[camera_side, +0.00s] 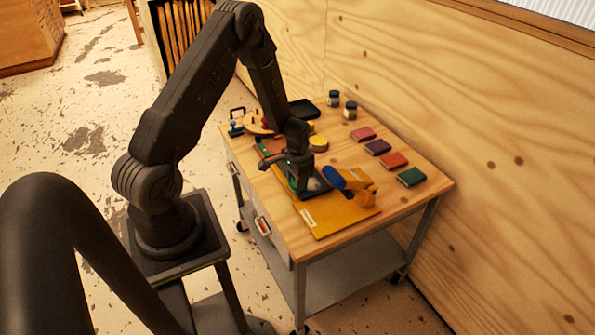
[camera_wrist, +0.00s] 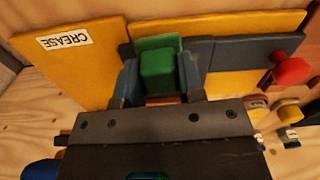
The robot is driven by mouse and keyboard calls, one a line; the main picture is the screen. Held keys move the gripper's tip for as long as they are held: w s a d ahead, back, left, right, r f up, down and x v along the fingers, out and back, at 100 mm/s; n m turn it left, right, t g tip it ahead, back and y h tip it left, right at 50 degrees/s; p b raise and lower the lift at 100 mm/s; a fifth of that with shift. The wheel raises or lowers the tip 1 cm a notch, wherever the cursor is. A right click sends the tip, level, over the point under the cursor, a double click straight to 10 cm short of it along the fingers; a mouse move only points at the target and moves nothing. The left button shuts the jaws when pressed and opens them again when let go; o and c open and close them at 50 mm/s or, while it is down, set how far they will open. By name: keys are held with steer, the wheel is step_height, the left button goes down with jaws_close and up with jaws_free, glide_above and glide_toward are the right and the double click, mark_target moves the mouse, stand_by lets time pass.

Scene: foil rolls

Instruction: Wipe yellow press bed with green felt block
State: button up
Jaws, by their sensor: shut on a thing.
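My gripper (camera_wrist: 160,82) is shut on a green block (camera_wrist: 160,66), which sits between its two fingers in the wrist view. In the side view my gripper (camera_side: 300,180) is low over the work table, and the block is mostly hidden there. The yellow press bed (camera_side: 338,215) lies on the table, with its near part bare. In the wrist view the yellow bed (camera_wrist: 85,72) carries a "CREASE" label. A dark plate (camera_wrist: 240,52) lies over yellow surface around the block. I cannot tell whether the block touches the surface below.
Pink, purple, orange and dark green (camera_side: 411,177) pieces line the table's right side. Two jars (camera_side: 350,110) stand at the back. A red knob (camera_wrist: 291,70) is at right in the wrist view.

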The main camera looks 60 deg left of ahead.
mark_target(314, 179)
steer(key=shift+w+f, duration=0.1)
steer(key=shift+w, duration=3.05)
steer(key=shift+c, duration=0.4)
steer(key=shift+s, duration=3.1)
steer(key=shift+s+a, duration=0.1)
steer(key=shift+a, duration=0.45)
steer(key=shift+w, duration=3.2)
steer(key=shift+s, duration=3.1)
steer(key=shift+s+r, duration=0.1)
steer(key=shift+r, duration=4)
